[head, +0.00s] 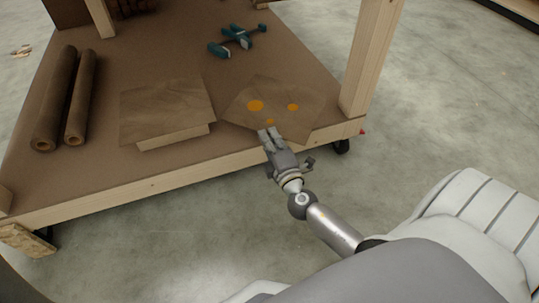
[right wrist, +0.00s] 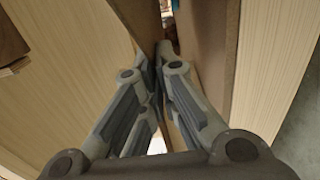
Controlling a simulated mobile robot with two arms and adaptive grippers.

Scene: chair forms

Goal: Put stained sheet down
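The stained sheet (head: 240,112) is brown with several orange spots. In the head view it lies at the front right of the brown shelf (head: 175,55), turned at an angle, and its near edge reaches the shelf's front edge. My right gripper (head: 269,133) is at that near edge, its fingertips over the sheet. In the right wrist view the fingers (right wrist: 160,62) come close together with a thin edge between them; the sheet's face is hard to make out there. My left gripper is not in view.
A stack of plain brown sheets (head: 165,105) lies left of the stained one. Two brown rolls (head: 62,95) lie further left. A teal tool (head: 236,40) lies behind. A wooden post (head: 370,60) rises at the right corner. Bare shelf shows in the middle.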

